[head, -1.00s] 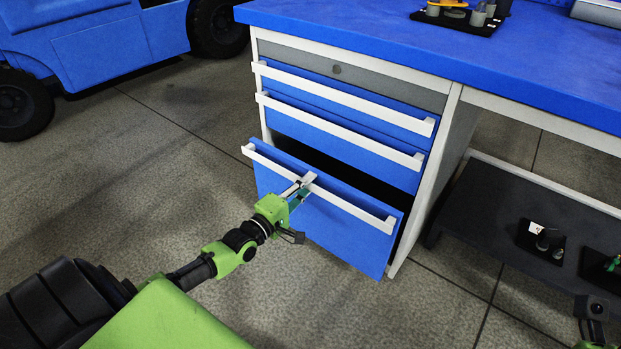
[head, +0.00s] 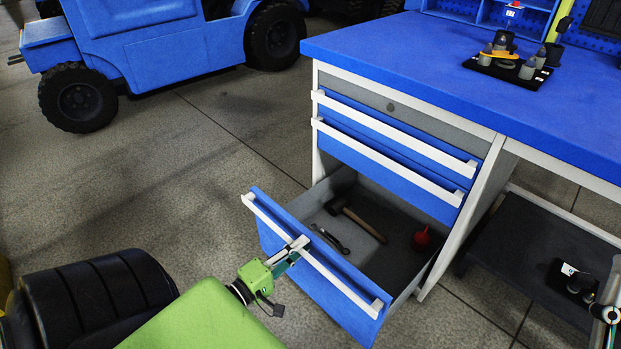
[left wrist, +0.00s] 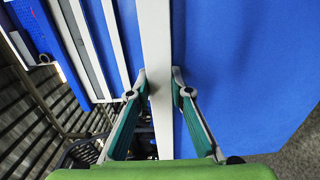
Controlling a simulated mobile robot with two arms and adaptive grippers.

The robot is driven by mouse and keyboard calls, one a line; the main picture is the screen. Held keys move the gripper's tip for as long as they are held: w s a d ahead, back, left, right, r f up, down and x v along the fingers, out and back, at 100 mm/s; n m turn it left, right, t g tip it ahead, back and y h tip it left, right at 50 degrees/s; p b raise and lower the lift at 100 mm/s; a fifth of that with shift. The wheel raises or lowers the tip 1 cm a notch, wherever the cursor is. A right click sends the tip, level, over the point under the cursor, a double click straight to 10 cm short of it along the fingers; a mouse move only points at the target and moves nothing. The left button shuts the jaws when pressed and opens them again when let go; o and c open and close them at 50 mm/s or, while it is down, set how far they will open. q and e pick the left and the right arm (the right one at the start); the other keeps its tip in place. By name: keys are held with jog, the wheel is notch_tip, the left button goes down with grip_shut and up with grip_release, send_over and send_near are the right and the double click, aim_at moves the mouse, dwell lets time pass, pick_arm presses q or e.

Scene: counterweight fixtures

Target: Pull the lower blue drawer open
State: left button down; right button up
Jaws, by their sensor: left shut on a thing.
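The lower blue drawer (head: 325,290) stands well out of the cabinet in the head view. Its grey inside shows a hammer (head: 357,217), a small dark tool (head: 330,240) and a red object (head: 422,238). My left gripper (head: 295,247) is shut on the drawer's white handle (head: 335,278), near its middle. In the left wrist view the handle (left wrist: 156,70) runs between my two green fingers (left wrist: 158,92), beside the blue drawer front (left wrist: 235,75). At the right edge of the head view, part of my right arm shows, but I cannot make out its jaws.
Two blue drawers (head: 385,165) above are shut. The blue benchtop (head: 430,75) bears a black tray (head: 508,66) of small items. A dark lower shelf (head: 525,262) is at right. A blue vehicle (head: 150,45) stands behind left. Floor (head: 190,195) left of the drawer is clear.

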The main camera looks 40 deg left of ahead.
pick_arm(q)
jog(key=shift+s+a, duration=0.1)
jog(key=shift+s, duration=1.05)
pick_arm(e)
jog(key=w+f+g, duration=0.2)
jog(key=f, duration=0.1)
jog(key=shift+w+a+f+h, duration=0.15)
jog(key=shift+w+f+h, duration=0.05)
jog(key=shift+f+h, duration=0.1)
pick_arm(q)
jog(key=c, duration=1.8)
grip_release()
pick_arm(e)
jog(key=shift+r, duration=0.1)
pick_arm(q)
jog(key=s, duration=0.8)
jog(key=s+a, duration=0.1)
jog(key=s, duration=0.3)
